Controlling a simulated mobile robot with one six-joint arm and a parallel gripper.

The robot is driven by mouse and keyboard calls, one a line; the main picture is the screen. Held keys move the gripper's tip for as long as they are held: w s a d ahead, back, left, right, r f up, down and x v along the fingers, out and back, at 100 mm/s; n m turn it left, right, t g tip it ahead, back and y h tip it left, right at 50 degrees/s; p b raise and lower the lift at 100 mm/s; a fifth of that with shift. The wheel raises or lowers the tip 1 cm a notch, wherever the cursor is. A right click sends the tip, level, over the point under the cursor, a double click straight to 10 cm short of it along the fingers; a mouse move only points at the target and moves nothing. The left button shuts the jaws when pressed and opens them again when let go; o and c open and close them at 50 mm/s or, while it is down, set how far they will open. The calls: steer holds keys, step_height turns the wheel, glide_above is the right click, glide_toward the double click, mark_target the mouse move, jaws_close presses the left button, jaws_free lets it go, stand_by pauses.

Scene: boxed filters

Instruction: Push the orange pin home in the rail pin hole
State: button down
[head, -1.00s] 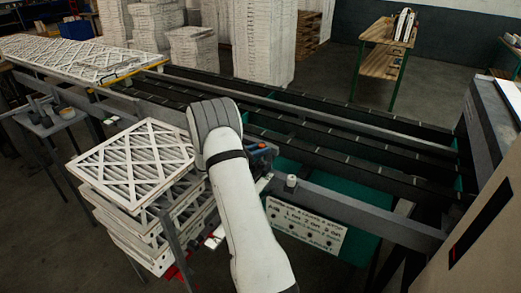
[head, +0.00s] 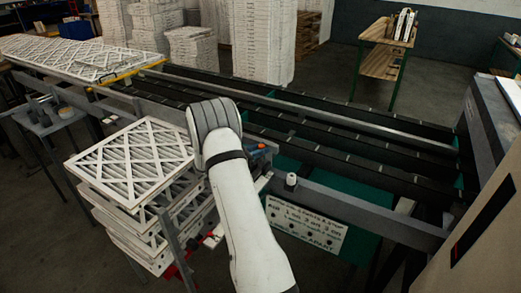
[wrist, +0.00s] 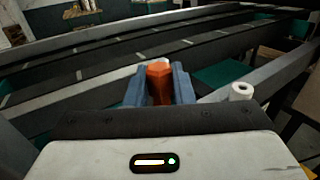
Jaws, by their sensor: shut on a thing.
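The orange pin (wrist: 159,82) stands between the two blue fingers of my gripper (wrist: 160,88) in the wrist view. The fingers are shut on it, and its top shows between them. In the head view my gripper (head: 258,154) is mostly behind my white arm, with a small bit of orange beside the blue. It is at the near side rail (head: 350,205) of the conveyor. The rail pin hole cannot be made out, and the pin's lower end is hidden, so I cannot tell whether it is in the hole.
A small white cylinder (head: 291,181) stands on the near rail, right of my gripper; it also shows in the wrist view (wrist: 241,92). A stack of framed filters (head: 135,160) stands close on the left. A lettered sign (head: 305,225) hangs below the rail. The conveyor belts beyond are clear.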

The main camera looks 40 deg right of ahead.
mark_target(260, 146)
steer(key=shift+f+b, duration=1)
steer(key=shift+f, duration=0.35)
steer(key=c, duration=1.2)
jaws_free()
steer(key=shift+o, duration=0.2)
steer(key=shift+r, duration=0.15)
step_height(260, 146, up, 10)
steer(key=shift+f+b, duration=0.1)
steer(key=shift+b, duration=0.75)
steer(key=s+a+m+t+y, duration=0.2)
steer(key=s+a+m+y, duration=0.6)
steer(key=s+a, duration=0.6)
steer(key=s+a+r+m+t+y, duration=0.1)
steer(key=s+a+m+t+y, duration=0.2)
steer(key=s+a+m+y, duration=0.5)
steer(key=s+a+y, duration=0.1)
steer(key=s+a, duration=0.2)
steer(key=a, duration=0.3)
steer(key=s+a, duration=0.3)
steer(key=a, duration=0.3)
steer(key=shift+s+r+m+y, duration=0.15)
steer(key=shift+s+m+y, duration=0.15)
steer(key=shift+s+y, duration=0.1)
